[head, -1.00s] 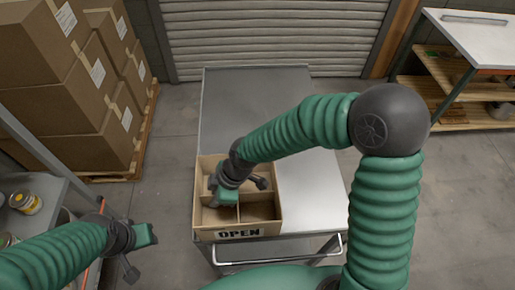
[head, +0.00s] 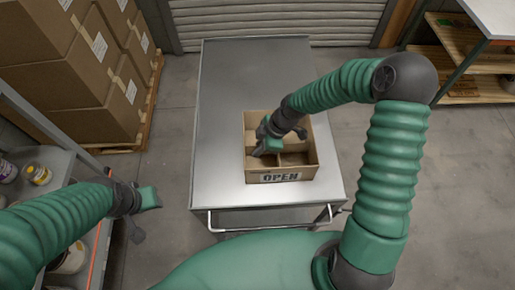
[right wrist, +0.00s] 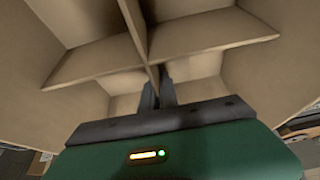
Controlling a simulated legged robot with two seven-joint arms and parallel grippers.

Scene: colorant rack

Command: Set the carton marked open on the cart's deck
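The tan carton (head: 312,160) has a divider grid inside and "OPEN" on its front face. It is upright over the middle-right of the cart's grey deck (head: 225,130); I cannot tell whether it touches the deck. My right gripper (head: 268,152) reaches down into the carton. In the right wrist view, its dark fingers (right wrist: 158,92) close on the carton's divider (right wrist: 153,72) near the crossing. My left gripper (head: 150,200) hangs to the left of the cart, by the shelf, away from the carton; its fingers do not show clearly.
A grey shelf unit (head: 50,165) with cans, one yellow (head: 38,174), stands at left. Stacked brown boxes (head: 70,70) sit on a pallet behind it. A wooden-shelved bench (head: 455,60) is at far right. The deck's left and back are bare. The cart's handle (head: 265,226) faces me.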

